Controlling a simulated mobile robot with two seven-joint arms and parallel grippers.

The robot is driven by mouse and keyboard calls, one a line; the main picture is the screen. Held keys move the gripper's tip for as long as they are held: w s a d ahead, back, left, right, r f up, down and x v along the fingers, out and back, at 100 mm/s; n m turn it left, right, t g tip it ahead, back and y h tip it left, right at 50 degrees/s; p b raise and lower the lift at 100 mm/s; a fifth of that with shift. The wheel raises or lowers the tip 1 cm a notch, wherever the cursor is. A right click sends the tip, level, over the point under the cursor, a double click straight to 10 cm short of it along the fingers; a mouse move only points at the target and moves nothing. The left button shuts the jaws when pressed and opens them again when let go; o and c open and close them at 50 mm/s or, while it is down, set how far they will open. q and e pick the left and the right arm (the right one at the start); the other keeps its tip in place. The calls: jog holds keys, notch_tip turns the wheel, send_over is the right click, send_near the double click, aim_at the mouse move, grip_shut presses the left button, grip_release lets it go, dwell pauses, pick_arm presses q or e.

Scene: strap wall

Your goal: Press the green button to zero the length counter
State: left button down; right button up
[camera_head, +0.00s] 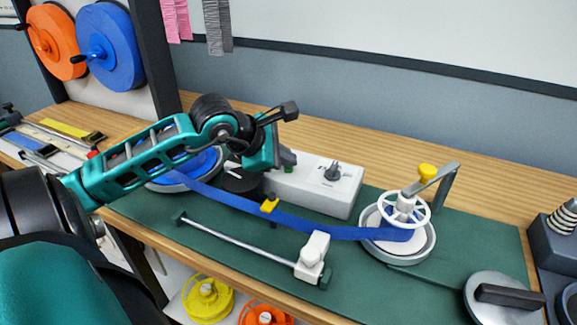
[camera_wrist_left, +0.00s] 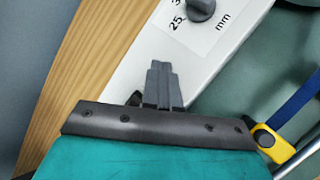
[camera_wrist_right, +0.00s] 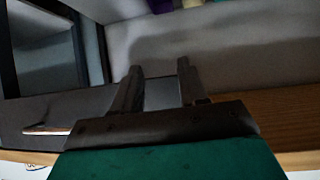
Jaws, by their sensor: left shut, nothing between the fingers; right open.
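The white control box (camera_head: 318,184) with a dark knob (camera_head: 333,172) stands on the green mat; it also shows in the left wrist view (camera_wrist_left: 215,70). My left gripper (camera_head: 288,160) is at the left end of this box, pointing down at its top. In the left wrist view its fingers (camera_wrist_left: 163,85) are shut with nothing between them, over the white top. I cannot tell whether they touch it. My right gripper (camera_wrist_right: 160,90) is open and empty in the right wrist view, away from the box.
A blue strap (camera_head: 300,224) runs from a blue reel (camera_head: 172,180) past a yellow clip (camera_head: 269,204) to a white-spoked winder (camera_head: 408,210). A metal rod (camera_head: 240,243) with a white slider (camera_head: 313,257) lies in front.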

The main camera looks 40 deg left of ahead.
aim_at(285, 173)
pick_arm(q)
jog(key=shift+r, duration=0.1)
jog(key=shift+r+p, duration=0.4)
jog(key=shift+r, duration=0.4)
notch_tip(285, 173, up, 5)
jog(key=p, duration=0.2)
jog(key=shift+p, duration=0.35)
jog(key=shift+s, duration=0.1)
dwell(0.7)
